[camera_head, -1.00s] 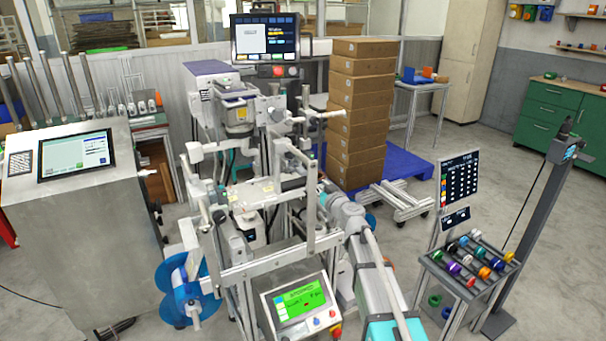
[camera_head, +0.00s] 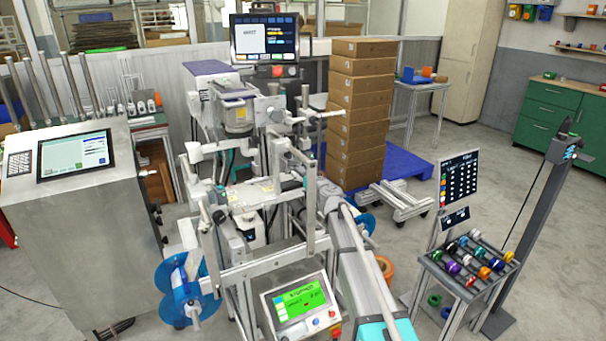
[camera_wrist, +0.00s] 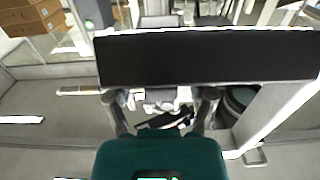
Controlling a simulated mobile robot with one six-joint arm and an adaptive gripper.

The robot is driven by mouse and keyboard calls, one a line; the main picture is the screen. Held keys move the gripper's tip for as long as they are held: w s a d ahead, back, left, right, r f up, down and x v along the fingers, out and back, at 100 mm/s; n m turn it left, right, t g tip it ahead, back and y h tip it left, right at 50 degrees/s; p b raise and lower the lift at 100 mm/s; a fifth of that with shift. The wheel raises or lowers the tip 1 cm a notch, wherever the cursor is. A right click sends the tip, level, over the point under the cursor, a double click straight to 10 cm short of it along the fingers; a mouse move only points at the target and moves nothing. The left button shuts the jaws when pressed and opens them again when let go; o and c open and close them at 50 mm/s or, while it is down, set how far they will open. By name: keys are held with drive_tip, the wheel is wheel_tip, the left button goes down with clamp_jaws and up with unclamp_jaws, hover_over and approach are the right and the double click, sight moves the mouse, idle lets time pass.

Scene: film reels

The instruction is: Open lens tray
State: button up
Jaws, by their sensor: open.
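In the wrist view my gripper (camera_wrist: 162,97) has its two dark fingers spread apart, with pale and dark machine parts visible between and beyond them. I see no object clearly held. A wide black panel (camera_wrist: 205,57) with a bright upper edge lies just beyond the fingertips; I cannot tell whether it is part of the lens tray. No lens tray can be picked out for certain. In the head view my arm reaches from the lower right into the grey-framed machine (camera_head: 275,252), and its frame and parts hide the gripper there.
A green-screened control panel (camera_head: 299,303) stands at the machine's front, with a blue reel (camera_head: 178,290) at its left. A steel console (camera_head: 85,215) is further left. A rack of coloured spools (camera_head: 470,262) stands right. Stacked cartons (camera_head: 358,115) are behind. Open floor lies at right.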

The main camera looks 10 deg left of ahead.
clamp_jaws()
drive_tip(key=shift+v, duration=1.95)
unclamp_jaws()
drive_tip(key=shift+s, duration=0.15)
drive_tip(key=v, duration=1.1)
drive_tip(key=shift+s+d, duration=0.25)
drive_tip(key=shift+d, duration=0.05)
